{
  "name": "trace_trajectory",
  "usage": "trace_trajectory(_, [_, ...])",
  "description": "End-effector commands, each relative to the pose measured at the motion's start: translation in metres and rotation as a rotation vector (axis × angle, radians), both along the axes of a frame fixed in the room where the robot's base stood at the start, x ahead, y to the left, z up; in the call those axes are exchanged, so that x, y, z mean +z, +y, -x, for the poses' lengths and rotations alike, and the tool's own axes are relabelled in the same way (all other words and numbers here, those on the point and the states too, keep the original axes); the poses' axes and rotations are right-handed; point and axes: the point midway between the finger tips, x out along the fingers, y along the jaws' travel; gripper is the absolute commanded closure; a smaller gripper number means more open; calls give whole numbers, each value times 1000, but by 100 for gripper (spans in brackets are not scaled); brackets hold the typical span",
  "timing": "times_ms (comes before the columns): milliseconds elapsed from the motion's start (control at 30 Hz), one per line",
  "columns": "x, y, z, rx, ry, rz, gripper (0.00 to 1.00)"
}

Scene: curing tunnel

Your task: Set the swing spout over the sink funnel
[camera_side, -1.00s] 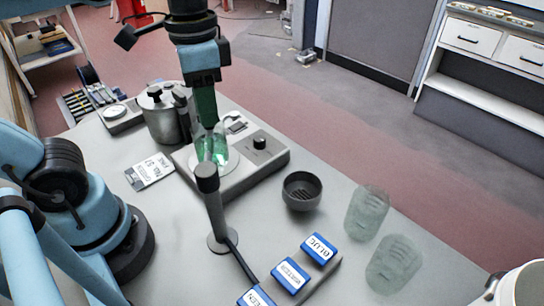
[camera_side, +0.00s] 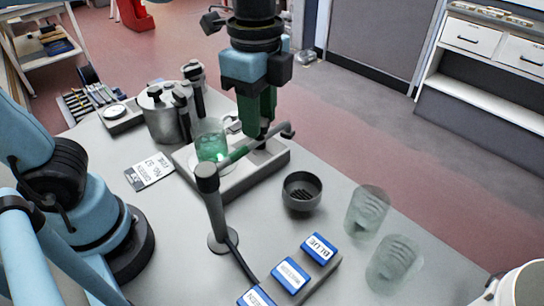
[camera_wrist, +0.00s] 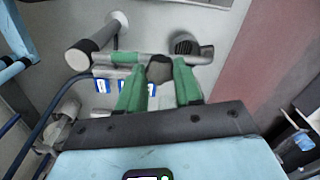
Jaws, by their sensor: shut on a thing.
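The swing spout (camera_side: 238,155) is a grey arm on top of an upright post (camera_side: 215,215). Its free end points to the back right, beside the heating base. My gripper (camera_side: 261,138) is shut on the spout's dark knob, which shows in the wrist view (camera_wrist: 160,68) between the green fingers (camera_wrist: 160,82). The sink funnel (camera_side: 301,192) is a dark round cup with a slotted bottom, standing on the bench nearer the camera than the spout's end. In the wrist view the funnel (camera_wrist: 184,40) appears just beyond the spout (camera_wrist: 120,58), near its tip.
A beaker of green liquid (camera_side: 209,150) stands on the grey plate unit (camera_side: 275,160), close to the spout. Blue-labelled blocks (camera_side: 290,274) lie in front, and two clear ribbed glasses (camera_side: 367,210) stand on the right. A metal canister (camera_side: 160,120) is behind left.

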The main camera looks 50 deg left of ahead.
Motion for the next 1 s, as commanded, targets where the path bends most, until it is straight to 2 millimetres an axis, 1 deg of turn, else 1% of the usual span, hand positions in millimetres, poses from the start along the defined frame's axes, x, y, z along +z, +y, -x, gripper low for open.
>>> trace_trajectory(200, [1,-17,0,-158,-1,0,100])
trace_trajectory(400, [2,-26,1,-251,-1,0,100])
trace_trajectory(633, [2,-31,2,-300,-1,0,100])
trace_trajectory(1000, [2,-33,3,-312,-1,3,100])
